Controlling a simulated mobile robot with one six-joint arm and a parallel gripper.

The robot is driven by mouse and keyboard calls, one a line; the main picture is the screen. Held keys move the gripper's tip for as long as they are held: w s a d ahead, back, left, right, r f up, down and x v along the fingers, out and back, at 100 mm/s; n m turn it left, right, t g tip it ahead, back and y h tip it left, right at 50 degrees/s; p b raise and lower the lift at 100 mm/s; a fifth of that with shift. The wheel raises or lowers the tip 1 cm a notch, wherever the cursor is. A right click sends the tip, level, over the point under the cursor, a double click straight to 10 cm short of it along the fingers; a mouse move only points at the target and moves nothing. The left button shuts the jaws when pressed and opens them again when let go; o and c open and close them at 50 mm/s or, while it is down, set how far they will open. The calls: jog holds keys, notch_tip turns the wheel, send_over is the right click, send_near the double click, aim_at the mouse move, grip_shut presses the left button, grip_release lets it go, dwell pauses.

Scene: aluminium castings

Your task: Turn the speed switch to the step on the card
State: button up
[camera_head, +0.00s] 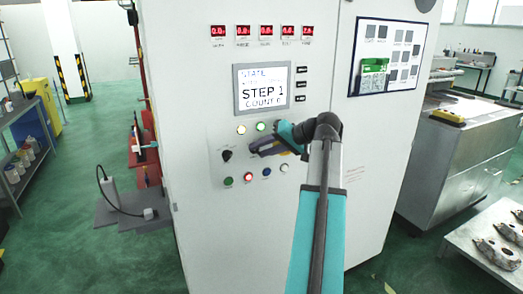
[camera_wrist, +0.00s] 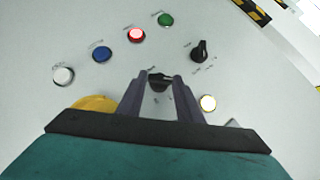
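A white cabinet carries a control panel with two black rotary knobs; their labels are too small to read. One knob (camera_head: 227,155) stands left of my gripper (camera_head: 255,149) and shows in the wrist view (camera_wrist: 199,50), clear of the fingers. The other knob (camera_wrist: 160,82) appears between the fingertips of my gripper (camera_wrist: 161,76) in the wrist view; the gripper hides it in the head view. The fingers are apart, and I cannot tell whether they touch it. The screen (camera_head: 262,88) reads "STEP 1". A green card-like piece (camera_head: 373,73) hangs on the board (camera_head: 388,57); its text is unreadable.
Below the knobs is a row of buttons: green (camera_head: 228,181), lit red (camera_head: 248,177), blue (camera_head: 267,172) and white (camera_head: 284,168). A lit lamp (camera_head: 241,129) sits above. A metal bench (camera_head: 455,160) stands right, shelves (camera_head: 25,120) left.

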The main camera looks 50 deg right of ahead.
jog(key=o, duration=0.4)
jog(key=shift+c, duration=0.2)
jog(key=p+v, duration=0.4)
jog(key=v, duration=0.9)
jog(key=shift+s+p, duration=0.4)
jog(key=shift+w+r, duration=0.1)
